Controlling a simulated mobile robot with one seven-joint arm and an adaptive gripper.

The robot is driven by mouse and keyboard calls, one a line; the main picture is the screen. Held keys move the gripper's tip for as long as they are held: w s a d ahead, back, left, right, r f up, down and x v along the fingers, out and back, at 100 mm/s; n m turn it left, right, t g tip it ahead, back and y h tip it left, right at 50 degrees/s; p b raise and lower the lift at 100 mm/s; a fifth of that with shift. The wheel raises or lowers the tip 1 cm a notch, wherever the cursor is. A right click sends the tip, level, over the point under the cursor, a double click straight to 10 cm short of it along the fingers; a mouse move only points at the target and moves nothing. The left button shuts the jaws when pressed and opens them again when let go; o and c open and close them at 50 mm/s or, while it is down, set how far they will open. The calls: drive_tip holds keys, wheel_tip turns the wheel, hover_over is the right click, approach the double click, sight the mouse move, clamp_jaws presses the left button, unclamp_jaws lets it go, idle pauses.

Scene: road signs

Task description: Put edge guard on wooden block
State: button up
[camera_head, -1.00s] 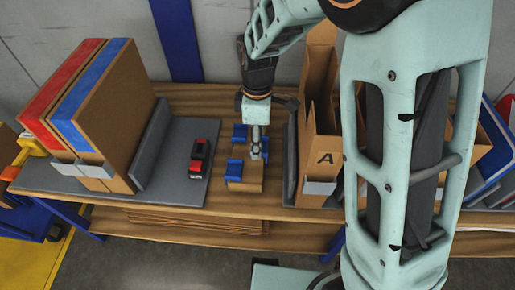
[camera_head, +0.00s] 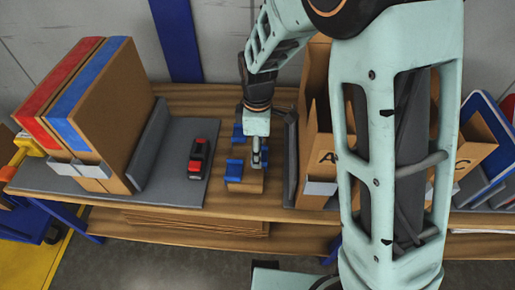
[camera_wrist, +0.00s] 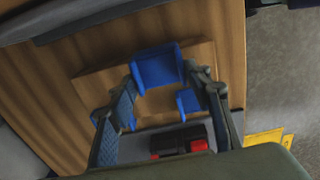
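The wooden block (camera_head: 245,184) lies on the wooden shelf, and its tan top also shows in the wrist view (camera_wrist: 100,86). Two blue edge guards, one nearer (camera_head: 234,169) and one farther (camera_head: 239,133), sit at its left side. In the wrist view they show at the right (camera_wrist: 188,101) and, partly behind a finger, at the left (camera_wrist: 129,117). My gripper (camera_head: 258,164) points down over the block's right side. It appears shut on a larger-looking blue edge guard (camera_wrist: 156,67) between its fingertips. Whether that guard touches the block cannot be told.
A red and black tool (camera_head: 198,158) lies on a grey mat (camera_head: 180,190) to the left. Cardboard boxes (camera_head: 120,90) stand farther left. A grey divider (camera_head: 291,160) and a cardboard bin (camera_head: 318,165) stand close on the right.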

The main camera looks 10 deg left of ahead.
drive_tip(key=o, duration=0.4)
drive_tip(key=shift+c, duration=0.2)
drive_tip(key=shift+r, duration=0.15)
wheel_tip(320, 180, up, 13)
drive_tip(key=p, duration=0.3)
drive_tip(key=shift+s, duration=0.1)
